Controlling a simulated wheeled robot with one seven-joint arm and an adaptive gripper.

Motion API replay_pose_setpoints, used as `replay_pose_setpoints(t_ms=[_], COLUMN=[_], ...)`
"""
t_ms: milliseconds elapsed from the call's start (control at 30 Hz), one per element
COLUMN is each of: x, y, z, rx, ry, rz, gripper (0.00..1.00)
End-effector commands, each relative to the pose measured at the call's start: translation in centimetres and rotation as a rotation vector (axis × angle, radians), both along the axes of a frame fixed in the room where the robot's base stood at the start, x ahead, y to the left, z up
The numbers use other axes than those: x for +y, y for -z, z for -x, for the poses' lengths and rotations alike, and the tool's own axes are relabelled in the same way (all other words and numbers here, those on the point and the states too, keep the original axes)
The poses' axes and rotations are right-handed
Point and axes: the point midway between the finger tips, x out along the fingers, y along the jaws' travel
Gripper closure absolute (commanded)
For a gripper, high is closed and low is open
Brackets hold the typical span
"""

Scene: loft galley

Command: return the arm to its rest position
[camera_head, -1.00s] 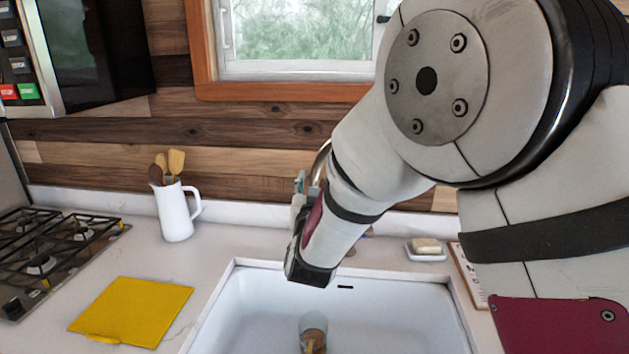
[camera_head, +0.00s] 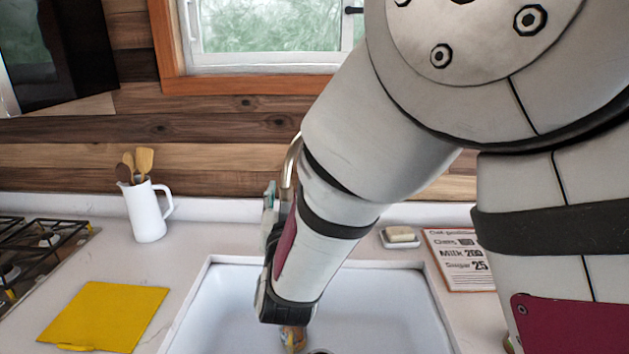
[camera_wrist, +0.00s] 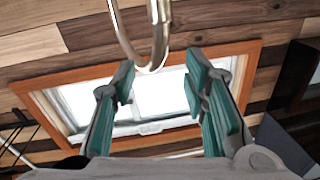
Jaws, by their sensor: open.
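My gripper (camera_wrist: 158,88) is open and empty in the wrist view, its green-padded fingers spread apart towards the window and wood wall. In the head view my arm reaches down over the back left part of the sink, and the gripper's fingers (camera_head: 269,195) show only in part behind the wrist. The curved metal faucet (camera_wrist: 150,40) rises close in front of the fingers in the wrist view; it is partly hidden behind my arm in the head view (camera_head: 291,165). I cannot tell whether they touch.
The white sink (camera_head: 185,320) holds a glass-like item (camera_head: 292,338), partly hidden by my wrist. A white pitcher with utensils (camera_head: 147,213), a yellow mat (camera_head: 105,315), a stove (camera_head: 30,255), a soap dish (camera_head: 400,243) and a printed card (camera_head: 463,262) lie around it.

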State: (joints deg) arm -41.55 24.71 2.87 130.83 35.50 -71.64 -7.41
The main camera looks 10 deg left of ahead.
Motion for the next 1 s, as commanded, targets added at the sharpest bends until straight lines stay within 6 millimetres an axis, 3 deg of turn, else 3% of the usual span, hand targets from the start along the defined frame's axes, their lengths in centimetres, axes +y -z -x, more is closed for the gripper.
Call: replay_pose_setpoints(t_ms=[267, 467, 667, 1000], x=[-5.4, -10.8, -17.2, -27.6], y=[-3.8, -5.5, -6.0, -4.6], z=[-0.5, 2.5, 8.2, 22.0], rx=[0.208, 0.399, 0.597, 0.941], ry=[-0.061, -0.104, -0.1, 0.024], rz=[-0.018, 0.019, 0.085, 0.196], gripper=[0.6, 0.6, 0.6, 0.6])
